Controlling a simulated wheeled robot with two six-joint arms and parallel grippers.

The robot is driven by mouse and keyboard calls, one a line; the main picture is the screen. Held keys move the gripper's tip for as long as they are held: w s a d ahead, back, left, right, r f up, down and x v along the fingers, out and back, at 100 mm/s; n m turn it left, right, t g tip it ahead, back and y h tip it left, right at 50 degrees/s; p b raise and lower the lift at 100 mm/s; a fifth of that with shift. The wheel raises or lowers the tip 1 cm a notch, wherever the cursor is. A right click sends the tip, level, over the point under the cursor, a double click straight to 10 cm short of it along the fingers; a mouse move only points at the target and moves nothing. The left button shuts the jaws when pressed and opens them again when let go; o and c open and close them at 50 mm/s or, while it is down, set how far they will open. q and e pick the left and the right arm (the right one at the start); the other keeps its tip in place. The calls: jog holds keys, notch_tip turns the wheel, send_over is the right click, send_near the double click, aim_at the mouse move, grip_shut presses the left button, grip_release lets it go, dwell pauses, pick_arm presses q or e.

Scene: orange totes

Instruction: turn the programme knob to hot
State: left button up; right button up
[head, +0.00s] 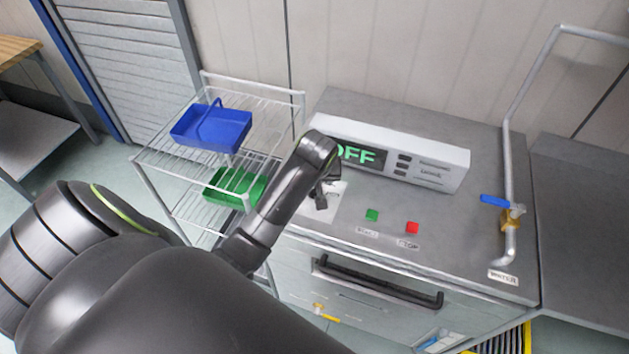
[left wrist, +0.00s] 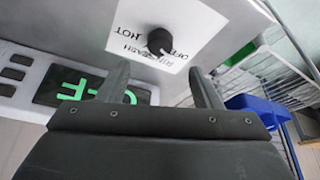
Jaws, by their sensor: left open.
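The programme knob (left wrist: 160,41) is a small black dial on a white label (left wrist: 175,27) with printed words, upside down in the left wrist view; OFF and HOT can be made out. Its pointer is too small to read surely. In the head view the label (head: 333,190) shows on the grey machine top, and my gripper largely covers the knob. My left gripper (head: 325,197) is over the label. In the left wrist view its fingers (left wrist: 158,78) are apart and empty, with the knob ahead of the gap, seemingly not touched. My right gripper is not in view.
A white control box with a green OFF display (head: 362,155) stands behind the label. Green (head: 372,215) and red (head: 412,228) buttons lie to the right. A pipe with a blue-handled valve (head: 495,200) rises farther right. A wire rack with blue (head: 212,128) and green trays stands left.

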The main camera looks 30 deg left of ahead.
aim_at(315, 189)
pick_arm(q)
jog(key=p+x, duration=0.1)
jog(key=x, duration=0.7)
jog(key=shift+f, duration=0.1)
jog(key=c, duration=1)
